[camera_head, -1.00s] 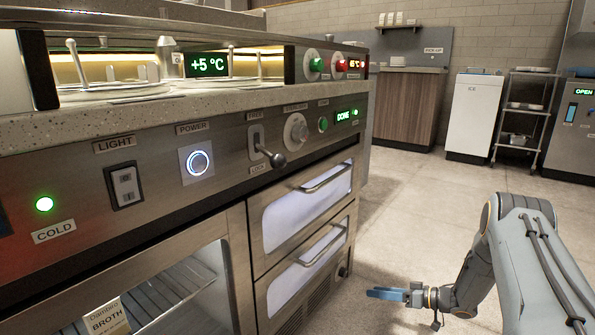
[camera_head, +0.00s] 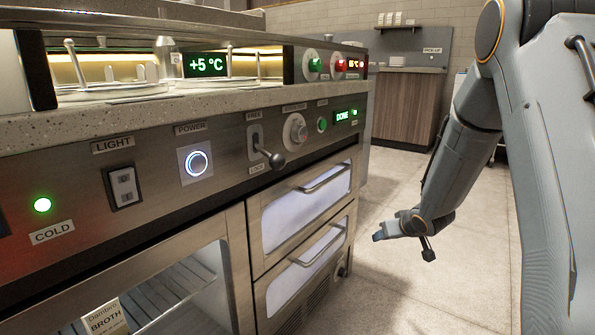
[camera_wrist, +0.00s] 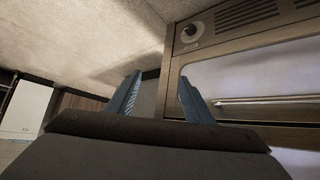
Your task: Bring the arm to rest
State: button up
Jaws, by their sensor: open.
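My gripper (camera_wrist: 160,100) is open and empty in the wrist view, its two blue fingers apart with floor and the cabinet's edge behind them. In the head view my gripper (camera_head: 380,235) is small, at the end of my bent arm, over the floor to the right of the drawers. It is apart from the cabinet front and touches nothing that I can see. My forearm slopes down to it from the upper right.
The steel counter has two drawers, an upper one (camera_head: 305,205) and a lower one (camera_head: 306,268), both shut. A lever (camera_head: 274,158) sticks out above them. A wooden cabinet (camera_head: 392,105) stands at the back. The floor (camera_head: 400,290) by the drawers is clear.

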jog(key=s+a+r+m+g, duration=0.1)
jog(key=s+a+r+g, duration=0.15)
jog(key=s, duration=0.85)
jog(key=s+a+r+g+h, duration=0.1)
jog(key=s+a+g, duration=0.15)
jog(key=s, duration=0.75)
jog(key=s+a+r+m+g, duration=0.15)
jog(key=s+a, duration=0.25)
jog(key=s, duration=0.7)
jog(key=s+a+r+n+g+y+p, duration=0.25)
jog(key=s+a+r+n+p, duration=0.65)
jog(key=s+a+r, duration=1.05)
jog(key=d+r+m+h+p, duration=0.1)
jog(key=d+r+m+p, duration=0.1)
jog(key=d+r+p, duration=0.4)
jog(key=d+r+m+p, duration=0.3)
jog(key=d+r+p, duration=0.4)
jog(key=r+p, duration=0.5)
jog(key=d+r+m+h+p, duration=0.1)
jog(key=d+r+m+p, duration=0.2)
jog(key=p, duration=1.8)
jog(key=d+r, duration=0.3)
jog(key=r, duration=0.4)
jog(key=shift+w+d+h, duration=0.15)
jog(key=shift+d+h, duration=0.2)
jog(key=shift+d, duration=0.05)
